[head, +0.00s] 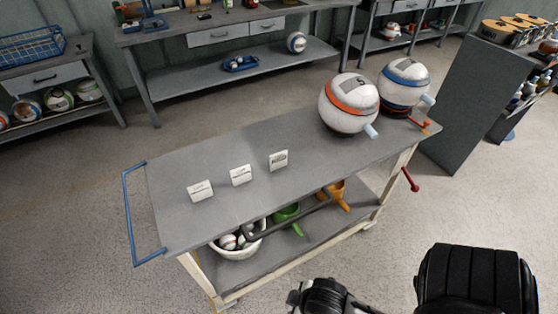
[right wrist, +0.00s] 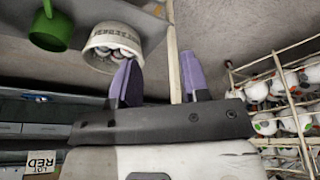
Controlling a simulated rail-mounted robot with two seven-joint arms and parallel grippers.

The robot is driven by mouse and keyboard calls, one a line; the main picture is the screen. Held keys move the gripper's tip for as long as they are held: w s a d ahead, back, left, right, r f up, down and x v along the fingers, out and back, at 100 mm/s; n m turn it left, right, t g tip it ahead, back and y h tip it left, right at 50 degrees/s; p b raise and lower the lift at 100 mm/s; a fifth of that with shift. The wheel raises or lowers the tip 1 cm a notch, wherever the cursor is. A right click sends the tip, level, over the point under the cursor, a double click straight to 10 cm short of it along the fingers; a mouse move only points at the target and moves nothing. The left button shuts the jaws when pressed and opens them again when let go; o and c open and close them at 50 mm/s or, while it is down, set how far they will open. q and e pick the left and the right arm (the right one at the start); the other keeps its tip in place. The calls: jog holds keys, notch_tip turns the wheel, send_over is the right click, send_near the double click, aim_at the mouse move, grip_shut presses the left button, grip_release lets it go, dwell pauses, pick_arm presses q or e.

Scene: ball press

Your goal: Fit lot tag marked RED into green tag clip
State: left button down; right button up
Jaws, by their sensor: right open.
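Three small white tags stand in a row on the grey cart top (head: 225,218): a left tag (head: 200,191), a middle tag (head: 241,175) and a right tag (head: 278,160). Their print is too small to read in the head view. In the right wrist view a white tag marked LOT RED (right wrist: 40,163) shows at the lower left, beside my gripper's body and apart from its fingers. My right gripper (right wrist: 160,58) is open with its purple fingers apart and nothing between them. I cannot make out a green tag clip. My left gripper is not in view.
Two large white balls, orange-banded (head: 348,104) and blue-banded (head: 404,84), stand at the cart's right end. The lower shelf holds a white bucket of balls (head: 238,245), a green scoop (head: 288,214) and an orange one (head: 336,195). A blue handle (head: 128,215) juts out left.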

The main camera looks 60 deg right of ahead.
jog(key=o, duration=0.6)
jog(key=shift+d, duration=0.2)
jog(key=o, duration=0.4)
jog(key=shift+a, duration=0.1)
